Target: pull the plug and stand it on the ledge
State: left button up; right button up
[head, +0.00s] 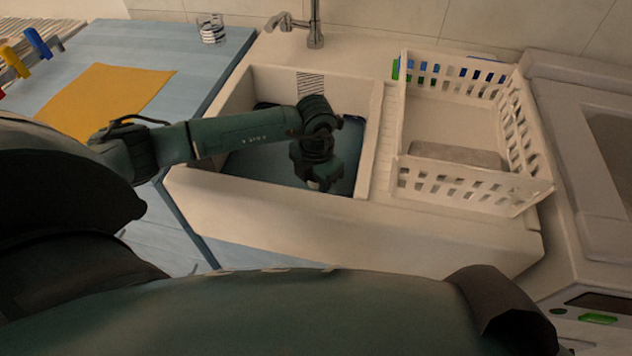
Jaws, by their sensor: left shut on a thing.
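The sink (230,205) is pale, with dark blue-grey water or a dark floor in its basin (250,165). My left gripper (322,186) reaches down into the right part of the basin, fingers pointing down. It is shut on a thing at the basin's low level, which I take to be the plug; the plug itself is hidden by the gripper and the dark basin. A pale flat ledge (350,52) runs behind the basin, beside the tap; nothing stands on its visible part. My right gripper is not in view.
A tap (315,25) rises behind the basin. A white dish rack (470,185) stands right of it, holding a grey flat item. A yellow mat (105,98) and a striped glass (211,28) are on the blue counter (195,65). A white appliance (590,240) is far right.

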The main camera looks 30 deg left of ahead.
pick_arm(q)
jog(key=shift+r+p, duration=1.1)
jog(key=shift+r, duration=0.5)
jog(key=shift+r+p, duration=1.4)
jog(key=shift+r, duration=0.6)
